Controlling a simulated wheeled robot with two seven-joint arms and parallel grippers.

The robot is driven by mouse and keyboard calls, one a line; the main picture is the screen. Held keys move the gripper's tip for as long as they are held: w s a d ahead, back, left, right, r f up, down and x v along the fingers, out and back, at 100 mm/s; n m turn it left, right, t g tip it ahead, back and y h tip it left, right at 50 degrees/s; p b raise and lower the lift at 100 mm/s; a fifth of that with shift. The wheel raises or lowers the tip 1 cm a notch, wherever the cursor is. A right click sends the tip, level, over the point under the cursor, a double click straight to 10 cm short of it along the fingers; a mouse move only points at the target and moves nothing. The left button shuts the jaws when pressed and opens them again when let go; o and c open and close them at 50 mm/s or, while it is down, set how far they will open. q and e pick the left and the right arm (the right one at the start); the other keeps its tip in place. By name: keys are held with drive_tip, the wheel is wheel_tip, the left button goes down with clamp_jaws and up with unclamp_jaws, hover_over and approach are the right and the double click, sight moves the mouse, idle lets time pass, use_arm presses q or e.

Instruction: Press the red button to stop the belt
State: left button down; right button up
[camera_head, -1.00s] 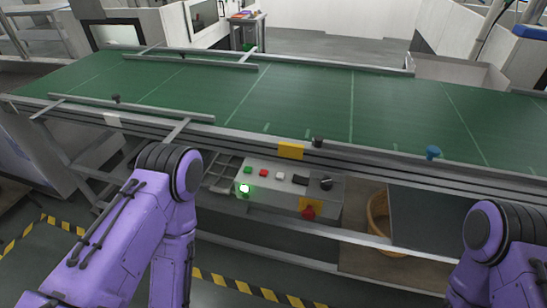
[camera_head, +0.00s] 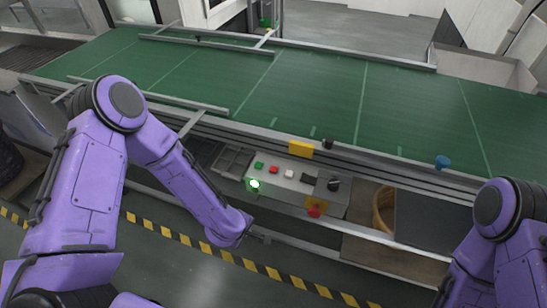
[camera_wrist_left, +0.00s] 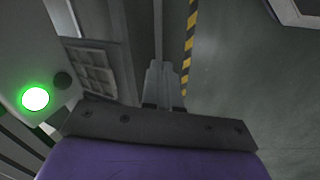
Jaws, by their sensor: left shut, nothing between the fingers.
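The control box (camera_head: 297,187) sits under the front edge of the belt in the head view. A small red button (camera_head: 274,169) is on its top between a green button (camera_head: 259,166) and a white button (camera_head: 289,173). A larger red knob on a yellow plate (camera_head: 315,210) is on its front. A green lamp (camera_head: 254,184) glows on the front, also seen in the left wrist view (camera_wrist_left: 35,98). My left gripper (camera_wrist_left: 164,70) is shut and empty, right of the lamp in that view. The head view shows my left wrist low, in front of the box. My right gripper is out of view.
The green conveyor belt (camera_head: 310,95) runs across the picture, with metal rails along its edges. A blue knob (camera_head: 442,162) and a yellow plate (camera_head: 301,149) are on its near side. A round bin (camera_head: 384,208) is right of the box. Striped tape crosses the floor.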

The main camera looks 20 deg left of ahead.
use_arm(q)
drive_tip(key=w+d+r+n+t+h+p, duration=0.2)
drive_tip(key=w+d+r+n+p, duration=0.15)
drive_tip(key=w+r, duration=0.95)
wheel_tip(320, 180, up, 10)
drive_tip(key=n+t+h+p, duration=0.1)
drive_tip(key=n+t+h, duration=0.1)
drive_tip(key=n, duration=0.1)
hover_over(272, 170)
drive_tip(key=shift+f, duration=0.15)
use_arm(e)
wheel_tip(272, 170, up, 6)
use_arm(q)
drive_tip(key=shift+f, duration=0.1)
wheel_tip(272, 170, down, 9)
drive_tip(key=b, duration=0.8)
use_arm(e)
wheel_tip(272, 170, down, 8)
use_arm(q)
drive_tip(key=shift+s, duration=0.1)
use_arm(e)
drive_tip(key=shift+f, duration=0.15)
use_arm(q)
drive_tip(key=shift+f+b, duration=0.3)
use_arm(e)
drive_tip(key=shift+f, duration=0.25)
